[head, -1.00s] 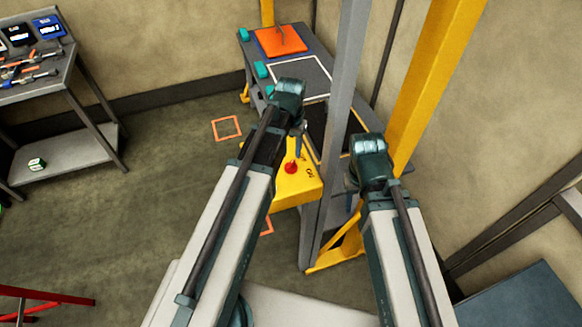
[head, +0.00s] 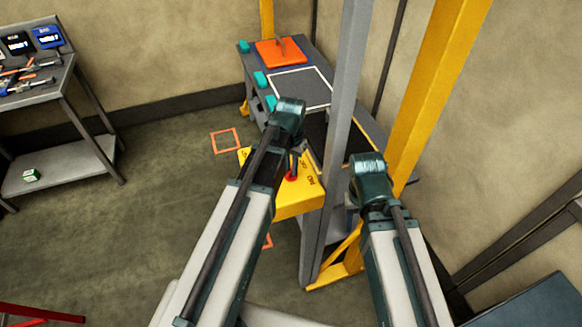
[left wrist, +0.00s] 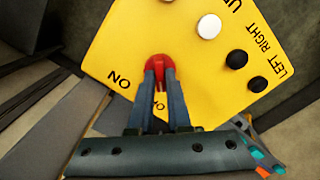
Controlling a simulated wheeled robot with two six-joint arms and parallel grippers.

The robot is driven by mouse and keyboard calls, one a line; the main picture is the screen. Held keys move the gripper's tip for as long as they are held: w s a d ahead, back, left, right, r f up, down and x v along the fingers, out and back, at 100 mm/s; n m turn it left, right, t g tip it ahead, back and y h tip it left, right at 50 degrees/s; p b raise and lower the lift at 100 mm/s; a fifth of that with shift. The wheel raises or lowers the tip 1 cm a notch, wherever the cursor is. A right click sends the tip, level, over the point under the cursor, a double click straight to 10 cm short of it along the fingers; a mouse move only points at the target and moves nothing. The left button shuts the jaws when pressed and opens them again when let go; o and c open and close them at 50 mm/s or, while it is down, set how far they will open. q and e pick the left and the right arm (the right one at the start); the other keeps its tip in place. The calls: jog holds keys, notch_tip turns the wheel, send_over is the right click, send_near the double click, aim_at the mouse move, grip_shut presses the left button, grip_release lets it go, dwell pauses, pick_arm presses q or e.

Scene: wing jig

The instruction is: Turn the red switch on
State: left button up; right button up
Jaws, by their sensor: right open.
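The red switch (head: 291,177) stands on the top of a yellow control box (head: 300,202). In the left wrist view the red switch (left wrist: 160,64) lies at the tips of my left gripper (left wrist: 160,76), with one finger on each side and red showing in the narrow gap. I cannot tell whether the fingers press on it. In the head view my left gripper (head: 294,160) is over the box, partly hidden by my arm. "ON" is printed left of the switch in the wrist view; another label is partly hidden between the fingers. My right gripper (head: 353,196) is open and away from the box.
A white button (left wrist: 209,26) and black buttons (left wrist: 237,59) are on the box near the switch. A grey post (head: 338,140) and yellow post (head: 425,100) stand beside the box. A workbench (head: 350,135) is behind; a tool shelf (head: 60,165) is at left.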

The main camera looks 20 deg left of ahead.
pick_arm(q)
grip_shut()
jog(key=m, duration=0.8)
jog(key=shift+m, duration=0.4)
jog(key=m, duration=0.4)
jog(key=shift+m, duration=2.5)
